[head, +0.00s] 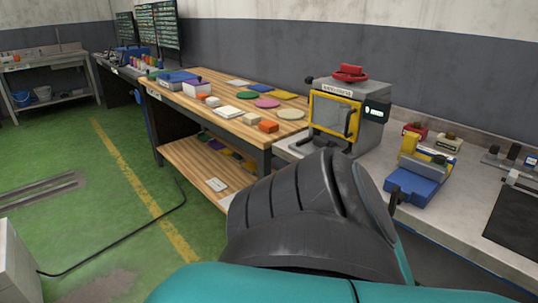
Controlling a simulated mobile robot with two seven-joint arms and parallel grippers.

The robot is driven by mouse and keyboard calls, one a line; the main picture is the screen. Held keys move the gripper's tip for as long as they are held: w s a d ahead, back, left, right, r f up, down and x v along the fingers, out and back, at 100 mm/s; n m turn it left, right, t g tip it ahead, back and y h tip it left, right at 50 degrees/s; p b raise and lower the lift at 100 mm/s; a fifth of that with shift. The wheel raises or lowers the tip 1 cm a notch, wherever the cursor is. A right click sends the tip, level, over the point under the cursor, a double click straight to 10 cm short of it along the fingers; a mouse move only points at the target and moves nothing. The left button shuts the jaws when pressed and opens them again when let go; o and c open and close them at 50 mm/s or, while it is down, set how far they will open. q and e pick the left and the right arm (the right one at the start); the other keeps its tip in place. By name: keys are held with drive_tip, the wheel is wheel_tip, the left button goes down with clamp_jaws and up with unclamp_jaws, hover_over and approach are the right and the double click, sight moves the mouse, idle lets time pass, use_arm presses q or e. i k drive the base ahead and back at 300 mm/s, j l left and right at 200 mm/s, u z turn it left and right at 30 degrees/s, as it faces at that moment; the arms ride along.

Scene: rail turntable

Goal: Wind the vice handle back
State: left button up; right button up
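A blue and yellow device (418,178) sits on the grey bench at the right; it may be the vice, but I cannot tell for sure. A short dark upright piece (394,200) shows at its front left; I cannot tell whether it is the vice handle. A dark ribbed link and teal parts of my own arm fill the lower middle and cover part of the bench front. Neither gripper shows in the head view.
A grey machine (369,138) with a yellow-framed window and red top stands left of the blue device. A wooden table (190,98) holds several coloured pieces. A black mat (515,225) lies at the right. A cable (120,250) crosses the open green floor.

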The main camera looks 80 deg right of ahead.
sight(398, 197)
drive_tip(key=z, duration=3)
